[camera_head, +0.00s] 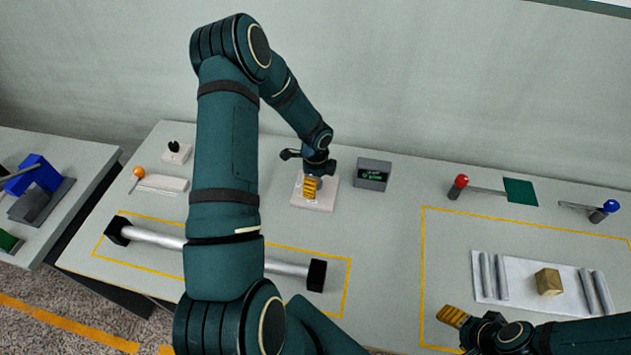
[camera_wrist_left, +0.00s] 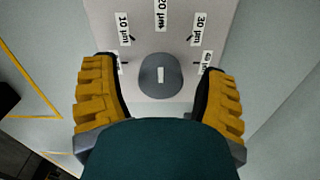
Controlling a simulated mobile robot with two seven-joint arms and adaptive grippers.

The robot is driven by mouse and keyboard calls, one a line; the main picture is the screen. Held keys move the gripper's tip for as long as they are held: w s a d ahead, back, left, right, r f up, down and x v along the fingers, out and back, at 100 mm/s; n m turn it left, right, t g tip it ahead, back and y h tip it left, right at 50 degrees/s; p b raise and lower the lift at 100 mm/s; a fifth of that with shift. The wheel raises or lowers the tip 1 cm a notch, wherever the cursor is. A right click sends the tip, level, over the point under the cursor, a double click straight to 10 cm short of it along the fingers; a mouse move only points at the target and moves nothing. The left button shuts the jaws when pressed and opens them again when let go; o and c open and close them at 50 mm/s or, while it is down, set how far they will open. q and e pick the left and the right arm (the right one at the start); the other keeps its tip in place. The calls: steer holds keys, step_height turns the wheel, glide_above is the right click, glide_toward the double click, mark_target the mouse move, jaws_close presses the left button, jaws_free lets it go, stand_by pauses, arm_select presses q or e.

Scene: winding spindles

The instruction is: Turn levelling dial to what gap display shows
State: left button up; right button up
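The levelling dial (camera_wrist_left: 159,76) is a grey round knob with a white mark, on a pale plate (camera_head: 318,203) with labels. In the left wrist view the mark lines up with the 20 µm label; 10 µm and 30 µm sit either side, and the outer labels are partly hidden by the fingers. My left gripper (camera_wrist_left: 158,98) is open, its yellow fingers apart on either side of the dial, without visible contact. In the head view the left gripper (camera_head: 311,187) covers the dial. The gap display (camera_head: 372,174) is a dark grey box with green text too small to read.
My right gripper (camera_head: 454,317) is at the front right near a white tray (camera_head: 522,303) with metal rods and a brass block (camera_head: 548,282). A silver roller (camera_head: 285,267) lies at front left, partly behind my left arm. Red-knobbed (camera_head: 461,181) and blue-knobbed (camera_head: 611,206) levers stand back right.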

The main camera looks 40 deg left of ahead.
arm_select(q)
step_height(320, 180, up, 12)
stand_by(0.6)
stand_by(0.5)
